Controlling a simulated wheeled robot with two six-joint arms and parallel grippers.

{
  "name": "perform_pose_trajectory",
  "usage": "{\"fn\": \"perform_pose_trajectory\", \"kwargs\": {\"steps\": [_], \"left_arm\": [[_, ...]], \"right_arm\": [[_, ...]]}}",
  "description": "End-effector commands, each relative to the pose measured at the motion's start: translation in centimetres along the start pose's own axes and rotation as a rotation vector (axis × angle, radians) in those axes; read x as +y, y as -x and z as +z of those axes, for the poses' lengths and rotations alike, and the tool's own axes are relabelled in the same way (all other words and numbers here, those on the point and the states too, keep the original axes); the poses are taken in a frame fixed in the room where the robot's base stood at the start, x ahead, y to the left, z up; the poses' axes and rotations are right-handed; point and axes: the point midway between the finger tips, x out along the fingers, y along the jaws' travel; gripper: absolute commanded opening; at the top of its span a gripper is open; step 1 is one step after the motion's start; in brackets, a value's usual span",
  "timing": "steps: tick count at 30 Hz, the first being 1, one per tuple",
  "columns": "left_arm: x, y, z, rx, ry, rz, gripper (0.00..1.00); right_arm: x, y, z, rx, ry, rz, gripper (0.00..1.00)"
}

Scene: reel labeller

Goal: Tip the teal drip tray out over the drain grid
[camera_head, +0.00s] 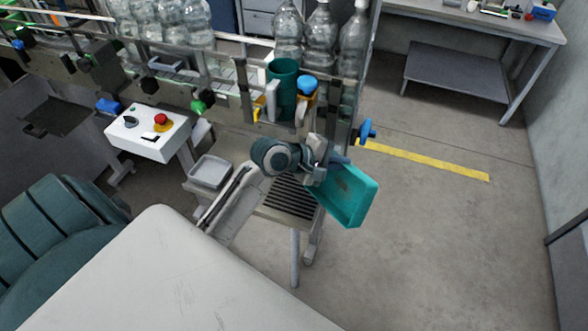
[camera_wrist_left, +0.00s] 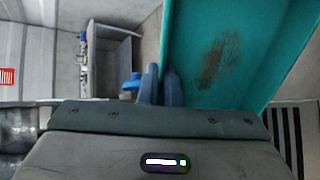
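The teal drip tray (camera_head: 348,195) is held in the air, steeply tilted, at the right of the drain grid (camera_head: 286,198). Its inside faces the head camera and has a brown stain on the floor. My left gripper (camera_head: 340,163) is shut on the tray's upper left wall. In the left wrist view, the two blue-grey fingers (camera_wrist_left: 160,85) pinch the wall of the tray (camera_wrist_left: 235,55), and the grid's dark slots (camera_wrist_left: 288,138) show at the right. My arm hides part of the grid in the head view. My right gripper is not in view.
A conveyor with clear bottles (camera_head: 320,35) runs along the back. A teal cylinder (camera_head: 283,85) and a blue knob (camera_head: 367,131) are near the tray. A grey tray (camera_head: 210,172) and a control box with a red button (camera_head: 148,132) are left. Floor at right is clear.

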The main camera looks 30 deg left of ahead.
Motion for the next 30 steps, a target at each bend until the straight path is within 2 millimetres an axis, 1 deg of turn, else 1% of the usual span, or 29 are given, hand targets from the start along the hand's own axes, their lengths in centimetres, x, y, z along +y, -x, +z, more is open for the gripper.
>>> {"fn": "perform_pose_trajectory", "kwargs": {"steps": [1, 6, 11, 14, 24, 27, 30], "left_arm": [[0.3, -1.1, 0.1, 0.014, 0.001, -0.044, 0.0], [0.4, -3.3, 0.2, 0.071, 0.002, -0.206, 0.0], [0.2, -4.3, 0.1, 0.098, 0.002, -0.284, 0.0], [-0.1, -5.3, 0.0, 0.122, 0.003, -0.355, 0.0], [-2.9, -10.4, -0.8, 0.26, 0.002, -0.764, 0.0], [-4.4, -11.3, -1.4, 0.301, 0.001, -0.877, 0.0], [-5.4, -12.1, -1.8, 0.332, 0.001, -0.962, 0.0]], "right_arm": [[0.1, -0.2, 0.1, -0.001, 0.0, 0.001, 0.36], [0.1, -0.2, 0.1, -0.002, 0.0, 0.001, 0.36], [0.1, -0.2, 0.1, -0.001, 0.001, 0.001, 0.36], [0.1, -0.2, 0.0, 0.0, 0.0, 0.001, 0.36], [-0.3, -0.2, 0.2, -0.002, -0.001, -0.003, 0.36], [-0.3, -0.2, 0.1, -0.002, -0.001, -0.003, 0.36], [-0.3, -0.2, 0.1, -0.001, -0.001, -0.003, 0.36]]}}
